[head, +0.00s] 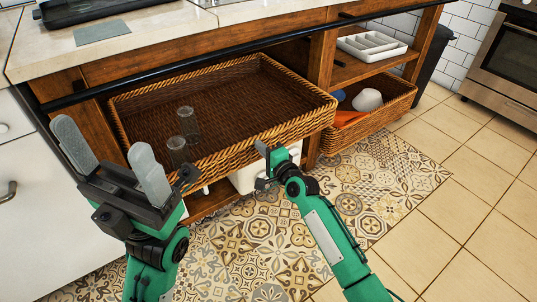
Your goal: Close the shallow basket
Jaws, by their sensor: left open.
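The shallow basket (285,127) is a wide brown wicker tray under the counter. It sticks out of its shelf bay toward me. Two clear glasses (187,123) stand near its front left part. My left gripper (107,150) is at the left, its two grey fingers spread apart and pointing up, with nothing between them. It appears in front of the basket's left front corner. My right gripper (263,167) is just in front of the basket's front wall, near its middle right. Its fingers are small and seen from behind; I cannot tell whether they touch the wicker.
A deeper wicker basket (375,130) at the lower right holds a white bowl and orange and blue items. A white tray (372,45) lies on the shelf above it. A white container (252,180) sits below the shallow basket. Tiled floor is clear at right.

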